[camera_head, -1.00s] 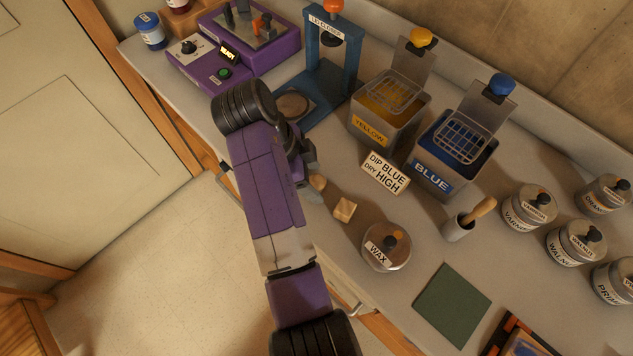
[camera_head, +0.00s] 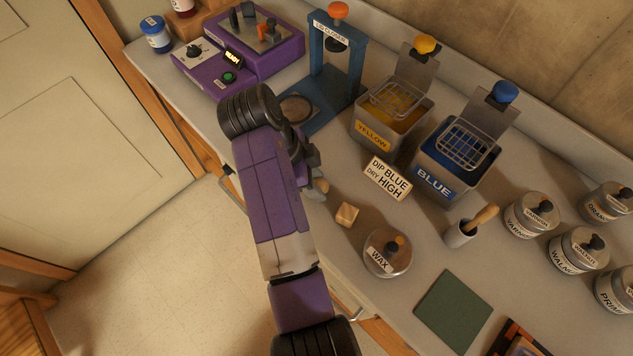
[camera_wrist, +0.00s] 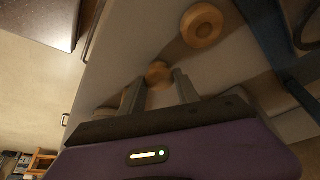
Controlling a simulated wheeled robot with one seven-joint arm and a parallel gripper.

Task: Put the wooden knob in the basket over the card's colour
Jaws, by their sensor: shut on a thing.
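My gripper (camera_wrist: 156,90) is shut on a small round wooden knob (camera_wrist: 158,73), which sits between its fingertips in the wrist view. The card (camera_head: 387,178) reads "DIP BLUE DRY HIGH". It stands in front of the yellow tank (camera_head: 373,143) and the blue tank (camera_head: 434,180). A wire basket (camera_head: 463,146) is over the blue tank, and another wire basket (camera_head: 397,98) is over the yellow one.
A wooden cube (camera_head: 347,214) and wax tin (camera_head: 387,254) are near the front edge. A second round wooden piece (camera_wrist: 203,25) lies beyond my fingers. A brush cup (camera_head: 460,233), labelled tins (camera_head: 531,216), blue press (camera_head: 337,75) and purple machine (camera_head: 222,75) share the bench.

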